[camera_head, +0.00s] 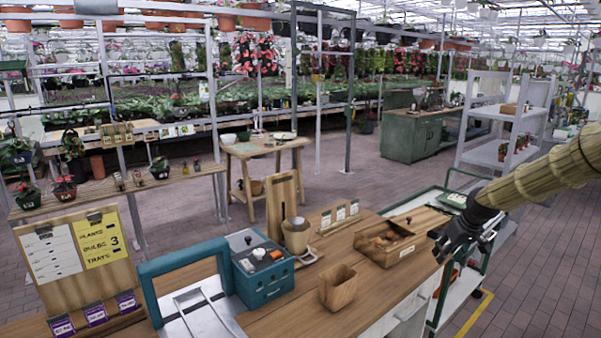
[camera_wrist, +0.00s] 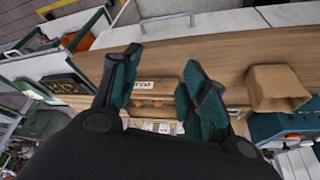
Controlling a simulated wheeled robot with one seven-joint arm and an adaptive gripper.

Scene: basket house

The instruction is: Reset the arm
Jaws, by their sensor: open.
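My gripper (camera_head: 446,258) is at the right in the head view, at the right end of the wooden workbench (camera_head: 260,325) and over the edge of a green-framed cart (camera_head: 462,282). In the wrist view my gripper (camera_wrist: 160,95) shows two dark green finger pads spread apart, with nothing held between them. My arm reaches in from the right edge of the head view. Between the fingers, further off, the wrist view shows a wooden tray (camera_wrist: 152,104) on the bench; it also stands left of my gripper in the head view (camera_head: 403,252).
An open brown paper-like bag (camera_head: 338,288) stands at the bench front, also in the wrist view (camera_wrist: 275,88). Left of it are a teal box (camera_head: 264,285), a beige cup (camera_head: 296,233) and a sign board (camera_head: 75,262). Brick floor (camera_head: 545,270) is clear right of the cart.

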